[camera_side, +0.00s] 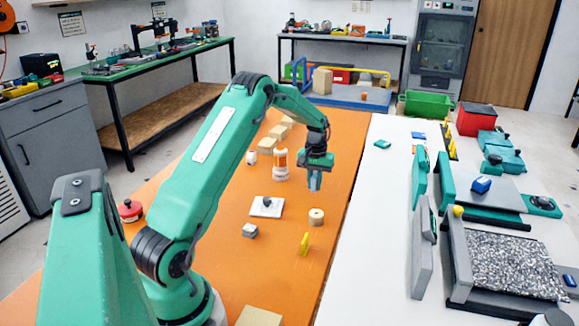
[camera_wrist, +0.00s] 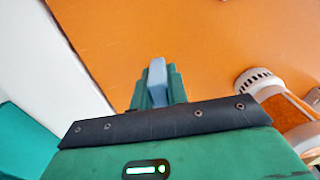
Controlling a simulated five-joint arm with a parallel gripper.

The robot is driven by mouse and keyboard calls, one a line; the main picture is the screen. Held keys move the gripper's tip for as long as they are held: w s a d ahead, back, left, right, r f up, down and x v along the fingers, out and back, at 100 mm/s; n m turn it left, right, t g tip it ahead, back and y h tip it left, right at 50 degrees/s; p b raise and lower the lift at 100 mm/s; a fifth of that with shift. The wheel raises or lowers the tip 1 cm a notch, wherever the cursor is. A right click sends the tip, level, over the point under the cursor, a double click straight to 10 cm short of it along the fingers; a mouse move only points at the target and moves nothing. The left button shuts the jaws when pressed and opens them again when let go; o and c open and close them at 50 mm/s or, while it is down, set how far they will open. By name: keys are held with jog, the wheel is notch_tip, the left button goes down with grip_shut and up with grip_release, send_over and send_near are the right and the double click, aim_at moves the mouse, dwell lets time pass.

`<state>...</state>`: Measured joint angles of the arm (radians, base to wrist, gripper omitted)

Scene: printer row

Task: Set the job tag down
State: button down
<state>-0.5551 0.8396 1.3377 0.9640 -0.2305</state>
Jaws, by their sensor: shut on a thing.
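The job tag, a small blue-grey piece (camera_side: 315,183), is held in my gripper (camera_side: 314,178). It hangs above the orange surface, near the edge where it meets the white surface. In the wrist view the blue-grey tag (camera_wrist: 157,78) shows between the green fingers of my gripper (camera_wrist: 158,88), which are shut on it. A gap between its lower end and the surface is hard to judge. Part of the tag is hidden by the fingers.
The orange bench (camera_side: 345,150) is clear just right of my gripper. A white-and-orange bottle (camera_side: 281,165) stands close on its left; it also shows in the wrist view (camera_wrist: 282,105). A white plate with a dark knob (camera_side: 267,207), a roll (camera_side: 316,217) and a yellow piece (camera_side: 304,244) lie nearer.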

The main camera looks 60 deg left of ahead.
aim_at(315, 175)
jog(key=shift+f, duration=0.85)
jog(key=shift+f, duration=0.1)
jog(key=c, duration=1.4)
grip_release()
notch_tip(315, 175, up, 12)
jog(key=shift+f, duration=0.15)
jog(key=shift+r, duration=0.3)
jog(key=shift+d, duration=0.1)
